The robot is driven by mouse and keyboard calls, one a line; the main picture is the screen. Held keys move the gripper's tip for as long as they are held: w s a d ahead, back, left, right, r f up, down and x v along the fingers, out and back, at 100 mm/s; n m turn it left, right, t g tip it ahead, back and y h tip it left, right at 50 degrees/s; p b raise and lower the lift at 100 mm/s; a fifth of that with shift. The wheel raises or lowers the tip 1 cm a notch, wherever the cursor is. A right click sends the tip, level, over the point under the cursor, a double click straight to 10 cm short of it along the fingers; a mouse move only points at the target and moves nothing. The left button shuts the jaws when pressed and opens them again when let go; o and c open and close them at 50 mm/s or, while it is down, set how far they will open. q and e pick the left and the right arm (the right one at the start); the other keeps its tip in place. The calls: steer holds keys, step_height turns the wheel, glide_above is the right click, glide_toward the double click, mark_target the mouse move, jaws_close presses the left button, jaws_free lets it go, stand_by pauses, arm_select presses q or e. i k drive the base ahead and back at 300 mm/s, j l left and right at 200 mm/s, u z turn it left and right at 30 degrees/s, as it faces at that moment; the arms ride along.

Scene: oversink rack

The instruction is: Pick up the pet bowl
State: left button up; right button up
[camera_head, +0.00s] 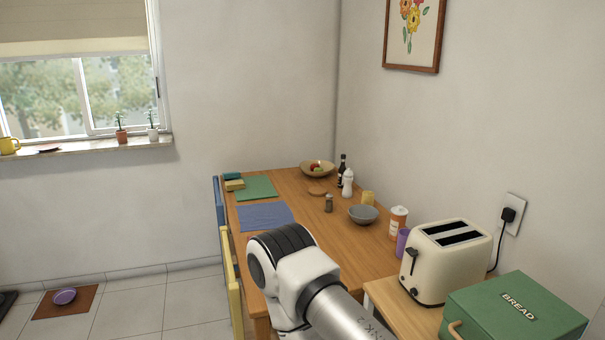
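A small purple pet bowl (65,296) rests on a brown mat (84,301) on the tiled floor at the lower left, near the wall under the window. A part of my arm rises from the bottom of the picture, in front of the table and well to the right of the bowl. Neither of my grippers shows in this view.
A wooden table (318,227) along the right wall holds a grey bowl (363,214), a fruit bowl (317,169) and bottles. A toaster (445,260) and green bread box (514,317) stand nearer. Blue and yellow chairs (232,284) edge the table.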

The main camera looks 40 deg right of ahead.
mark_target(64, 296)
steer(key=i+j+z, duration=0.1)
steer(key=i+z, duration=0.25)
steer(key=i+j+z, duration=0.2)
steer(key=i+z, duration=0.2)
steer(key=i+j+z, duration=0.35)
steer(key=i+j, duration=0.35)
steer(key=j, duration=0.2)
